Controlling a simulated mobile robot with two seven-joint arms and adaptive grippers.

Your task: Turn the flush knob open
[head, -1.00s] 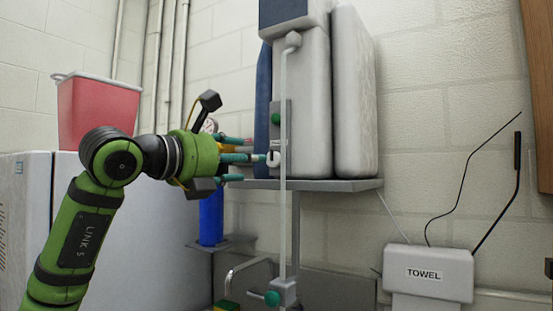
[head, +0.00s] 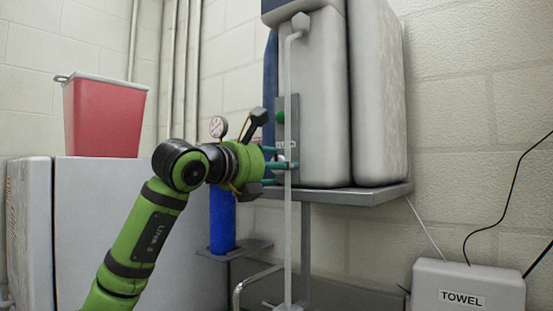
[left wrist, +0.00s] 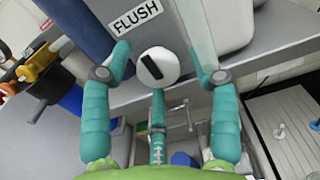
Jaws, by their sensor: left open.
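The flush knob (left wrist: 158,68) is a round white knob with a black bar mark that sits tilted in the left wrist view. A FLUSH label (left wrist: 134,16) is on the grey panel just above it. My left gripper (left wrist: 161,76) has three teal fingers spread open around the knob, one at each side and one below. I cannot tell whether any finger touches it. In the head view my left gripper (head: 279,158) reaches the panel beside the vertical pipe (head: 288,240), and the knob is not clearly visible there. My right gripper is not in view.
The pale vertical pipe stands close by the fingers. Large white tanks (head: 322,100) stand on a grey shelf (head: 350,196). A blue cylinder (head: 222,220) is below my wrist. A red bin (head: 103,118) sits on a white cabinet, and a TOWEL dispenser (head: 468,285) is at lower right.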

